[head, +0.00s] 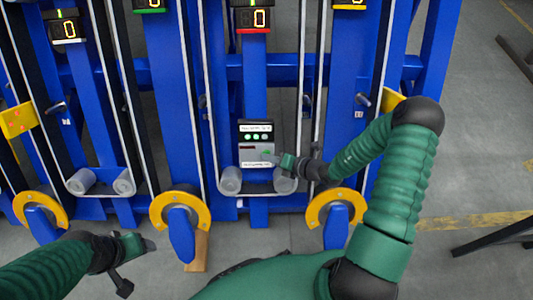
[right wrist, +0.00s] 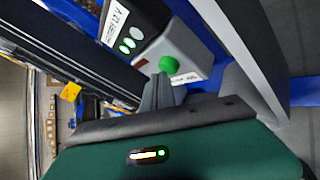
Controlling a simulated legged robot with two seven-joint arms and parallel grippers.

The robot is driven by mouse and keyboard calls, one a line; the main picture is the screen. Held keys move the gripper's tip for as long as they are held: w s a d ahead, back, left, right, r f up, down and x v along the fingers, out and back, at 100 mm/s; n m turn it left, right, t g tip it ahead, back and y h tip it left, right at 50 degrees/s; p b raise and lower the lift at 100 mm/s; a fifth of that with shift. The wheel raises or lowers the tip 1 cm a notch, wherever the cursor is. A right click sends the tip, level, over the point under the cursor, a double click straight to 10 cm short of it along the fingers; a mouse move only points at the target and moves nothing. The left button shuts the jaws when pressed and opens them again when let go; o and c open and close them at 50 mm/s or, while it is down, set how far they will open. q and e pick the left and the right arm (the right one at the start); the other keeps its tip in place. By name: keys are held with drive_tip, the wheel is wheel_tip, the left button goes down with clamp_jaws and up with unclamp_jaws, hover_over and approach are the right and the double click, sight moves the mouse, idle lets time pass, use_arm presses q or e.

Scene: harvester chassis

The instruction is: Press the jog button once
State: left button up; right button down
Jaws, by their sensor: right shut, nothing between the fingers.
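A grey control box (head: 256,160) is mounted low on the blue frame, between two grey rollers. It has a row of small round buttons or lights at the top. A large round green button (right wrist: 169,65) sticks out from its face in the right wrist view. My right gripper (head: 277,160) is shut and empty, at the right side of the box's lower face. Its fingers look close to the green button; I cannot tell whether they touch it. My left gripper (head: 148,245) is low at the left, away from the box; its jaw state is unclear.
Grey rollers (head: 230,181) flank the control box, with belts running up the blue frame (head: 166,90). Yellow rings (head: 180,207) stand along the front. Number displays (head: 252,19) are at the top. Grey floor (head: 470,150) is open at the right.

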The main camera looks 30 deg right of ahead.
drive_tip(key=s+r+p, duration=0.1)
drive_tip(key=s+a+r+p, duration=0.1)
drive_tip(key=s+p, duration=0.1)
drive_tip(key=s+a+p, duration=0.1)
drive_tip(key=shift+s+a+r+p, duration=0.15)
drive_tip(key=shift+s+r+p, duration=0.2)
drive_tip(key=shift+r, duration=0.05)
idle(0.4)
